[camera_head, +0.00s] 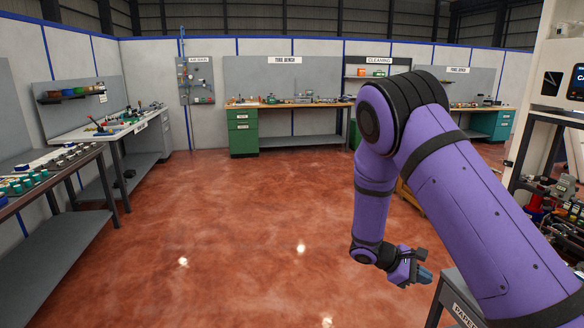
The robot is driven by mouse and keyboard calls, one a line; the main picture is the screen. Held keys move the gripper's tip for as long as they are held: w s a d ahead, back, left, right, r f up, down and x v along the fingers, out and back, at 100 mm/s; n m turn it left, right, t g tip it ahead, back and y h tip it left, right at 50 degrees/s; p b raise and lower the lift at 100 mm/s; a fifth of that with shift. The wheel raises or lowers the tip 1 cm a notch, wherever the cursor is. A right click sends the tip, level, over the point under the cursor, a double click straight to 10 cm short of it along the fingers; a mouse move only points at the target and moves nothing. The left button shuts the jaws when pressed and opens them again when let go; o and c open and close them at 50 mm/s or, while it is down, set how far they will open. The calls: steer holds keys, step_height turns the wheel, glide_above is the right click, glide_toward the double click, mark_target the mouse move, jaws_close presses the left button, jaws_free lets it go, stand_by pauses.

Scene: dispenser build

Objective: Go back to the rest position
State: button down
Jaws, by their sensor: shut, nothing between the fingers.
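My gripper (424,274) hangs at the end of my purple and black arm, in the lower right of the head view. The arm comes in from the lower right corner, bends at the elbow near the top, and drops down to the gripper. The fingers are together and point to the right. Nothing is held between them.
Workbenches stand at the left (58,184) and along the back wall (330,104). A white machine (548,70) and a rack with tools are at the right. The red floor (235,215) in the middle is clear.

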steer(key=s+r+m+y, duration=0.4)
steer(key=s+r+y, duration=0.1)
steer(key=r, duration=0.9)
steer(key=s+a+r+m+t+y, duration=0.2)
steer(key=s+r+m+t+y, duration=0.1)
steer(key=s+r, duration=0.6)
steer(key=s+a+r+m+t+y, duration=0.2)
steer(key=s+r+m+t+y, duration=0.2)
steer(key=s+r, duration=0.6)
steer(key=shift+s+a+r+t, duration=0.2)
steer(key=shift+s+t, duration=0.3)
steer(key=shift+s, duration=2.3)
